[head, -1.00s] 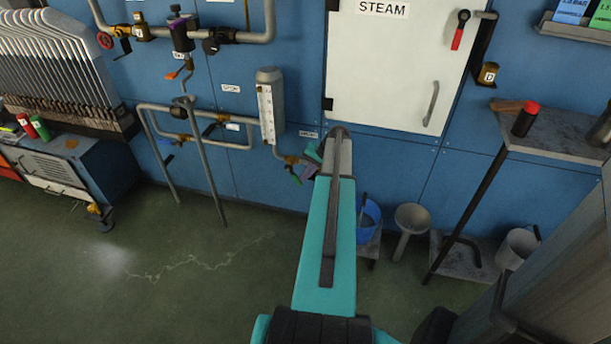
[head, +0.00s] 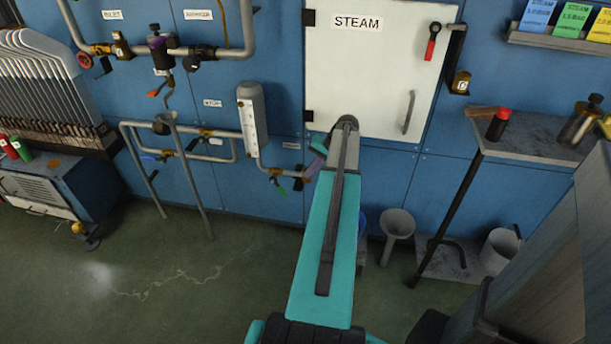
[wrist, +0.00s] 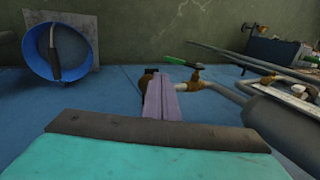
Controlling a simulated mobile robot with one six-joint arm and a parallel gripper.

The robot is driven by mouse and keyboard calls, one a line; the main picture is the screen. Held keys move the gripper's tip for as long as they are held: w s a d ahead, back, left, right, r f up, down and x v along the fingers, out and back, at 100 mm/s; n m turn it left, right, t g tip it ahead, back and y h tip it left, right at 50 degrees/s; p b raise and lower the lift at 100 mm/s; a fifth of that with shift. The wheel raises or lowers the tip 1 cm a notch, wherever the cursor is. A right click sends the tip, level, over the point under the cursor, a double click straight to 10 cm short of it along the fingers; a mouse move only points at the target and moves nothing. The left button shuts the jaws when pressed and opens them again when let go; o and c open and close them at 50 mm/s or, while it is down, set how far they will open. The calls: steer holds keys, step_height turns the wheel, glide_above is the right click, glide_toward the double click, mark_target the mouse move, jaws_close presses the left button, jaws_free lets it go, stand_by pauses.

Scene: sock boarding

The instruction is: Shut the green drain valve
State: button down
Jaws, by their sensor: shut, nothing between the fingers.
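The green drain valve (head: 276,175) is a brass valve on the pipe below the gauge, low on the blue wall, just left of my gripper (head: 312,168) in the head view. Its green lever (wrist: 182,63) shows clearly in the wrist view, pointing left from the brass body (wrist: 194,78) and running roughly along the pipe. My gripper's purple fingers (wrist: 160,90) are shut together and empty. They are close to the left end of the lever and overlap the pipe's end in view; I cannot tell if they touch anything.
A blue bucket (wrist: 40,60) stands on the left in the wrist view. A grey funnel (head: 397,224) stands right of my arm. The gauge (head: 252,118) and pipes are left of my gripper. The white STEAM door (head: 375,75) is above.

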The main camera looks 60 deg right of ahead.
steer(key=shift+s+r, duration=0.15)
steer(key=shift+r, duration=0.1)
steer(key=c, duration=2.5)
jaws_free()
